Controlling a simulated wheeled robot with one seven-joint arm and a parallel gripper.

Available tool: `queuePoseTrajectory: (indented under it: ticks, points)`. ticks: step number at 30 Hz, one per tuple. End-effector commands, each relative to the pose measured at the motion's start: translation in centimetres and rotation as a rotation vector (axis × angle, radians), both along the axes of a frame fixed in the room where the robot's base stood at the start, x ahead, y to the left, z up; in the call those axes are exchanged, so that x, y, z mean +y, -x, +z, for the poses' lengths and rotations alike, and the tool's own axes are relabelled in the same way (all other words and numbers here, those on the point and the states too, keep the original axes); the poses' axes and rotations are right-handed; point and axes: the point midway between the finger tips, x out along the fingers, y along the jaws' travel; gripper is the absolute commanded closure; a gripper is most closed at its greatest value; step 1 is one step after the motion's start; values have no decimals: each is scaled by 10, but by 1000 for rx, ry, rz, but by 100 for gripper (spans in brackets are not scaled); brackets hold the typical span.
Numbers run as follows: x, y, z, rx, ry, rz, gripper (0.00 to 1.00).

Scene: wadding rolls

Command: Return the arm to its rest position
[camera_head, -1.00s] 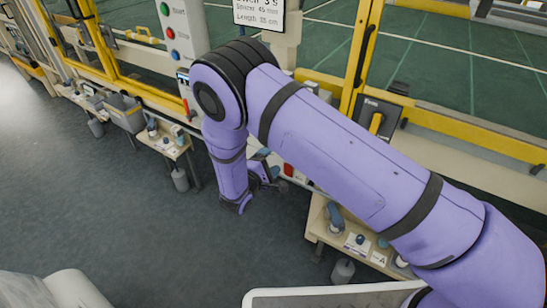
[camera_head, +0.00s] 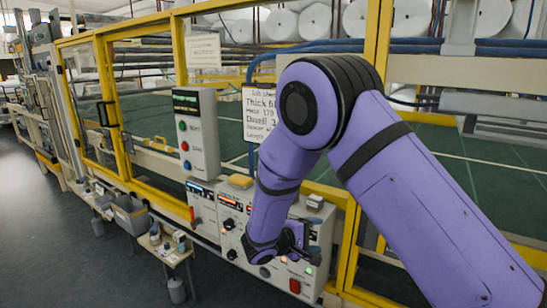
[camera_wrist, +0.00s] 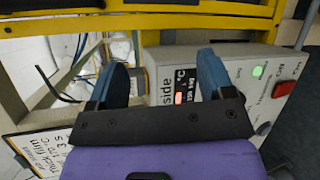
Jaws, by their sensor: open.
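My purple arm (camera_head: 420,210) reaches in from the lower right of the head view, bends at a high elbow and hangs down to my gripper (camera_head: 296,245). The gripper is in front of a grey control box (camera_head: 228,212) with knobs, displays and a red button (camera_head: 294,286). In the wrist view my gripper (camera_wrist: 162,78) has its two blue fingers wide apart with nothing between them. Beyond the fingers the control box (camera_wrist: 247,68) shows at right, with a lit display, a green light and a red button. I cannot tell the exact gap to the box.
A yellow-framed machine (camera_head: 180,75) runs along the back, with white rolls (camera_head: 315,22) above. A button column (camera_head: 196,135) and a written sign (camera_head: 258,115) stand behind the arm. A small table (camera_head: 172,252) and a grey bin (camera_head: 130,215) are at left. Floor at far left is clear.

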Motion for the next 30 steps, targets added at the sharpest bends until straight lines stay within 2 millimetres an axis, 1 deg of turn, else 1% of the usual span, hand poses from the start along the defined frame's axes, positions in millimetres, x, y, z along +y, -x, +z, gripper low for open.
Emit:
queuePoseTrajectory:
  ticks: [1,3,8,12,17,21,24,30]
  points:
    - [-14,3,19,6,-35,-46,25]
    - [-31,9,40,24,-84,-104,25]
    - [-68,29,82,61,-199,-221,25]
    - [-98,51,116,85,-311,-309,25]
    - [-127,80,149,104,-447,-393,25]
    - [-149,109,175,111,-572,-449,25]
    - [-162,131,192,110,-665,-479,25]
    - [-181,175,220,92,-851,-515,25]
